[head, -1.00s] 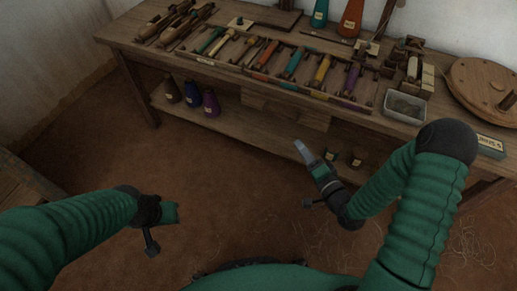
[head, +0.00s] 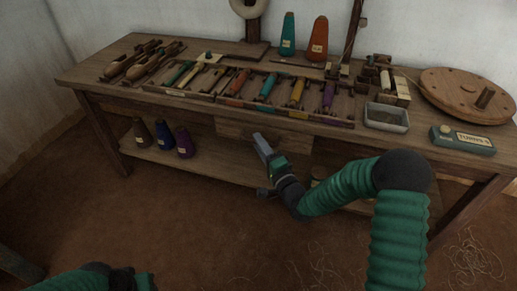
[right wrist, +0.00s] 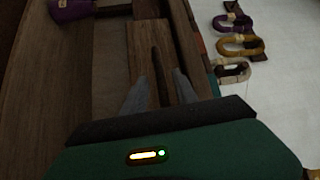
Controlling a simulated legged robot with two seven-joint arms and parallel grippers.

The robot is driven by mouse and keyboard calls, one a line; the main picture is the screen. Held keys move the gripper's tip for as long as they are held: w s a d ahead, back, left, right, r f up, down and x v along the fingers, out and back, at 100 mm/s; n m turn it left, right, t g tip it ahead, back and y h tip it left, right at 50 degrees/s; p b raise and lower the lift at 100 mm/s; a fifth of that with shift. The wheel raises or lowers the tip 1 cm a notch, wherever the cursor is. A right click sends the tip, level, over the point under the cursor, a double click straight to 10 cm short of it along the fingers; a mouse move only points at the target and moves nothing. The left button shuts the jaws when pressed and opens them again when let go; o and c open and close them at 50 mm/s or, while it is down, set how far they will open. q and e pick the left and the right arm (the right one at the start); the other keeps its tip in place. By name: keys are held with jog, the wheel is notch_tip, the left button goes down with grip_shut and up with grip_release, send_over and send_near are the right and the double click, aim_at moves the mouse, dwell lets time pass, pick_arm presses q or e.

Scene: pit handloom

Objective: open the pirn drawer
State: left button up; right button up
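The wooden drawer front (head: 235,131) sits under the table top, at the middle of the workbench, and looks closed. My right gripper (head: 262,142) is raised in front of it and covers part of it. In the right wrist view a wooden panel (right wrist: 144,50) lies ahead of the fingers. A dark bar, seemingly the drawer's handle (right wrist: 157,62), shows between the two spread fingers (right wrist: 160,78). I see a gap on each side of the bar; I cannot tell how deep it sits. My left gripper (head: 130,280) is at the bottom edge, partly cut off.
The workbench top (head: 105,68) carries trays of coloured pirns, a grey metal tray (head: 387,117), a round wooden disc (head: 465,95) and a labelled green box (head: 462,140). Cones (head: 184,142) stand on the lower shelf, left of the drawer. The floor in front is clear except for loose threads.

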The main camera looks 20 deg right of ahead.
jog(key=shift+w, duration=0.55)
grip_shut()
jog(key=shift+s+f, duration=0.1)
dwell(0.9)
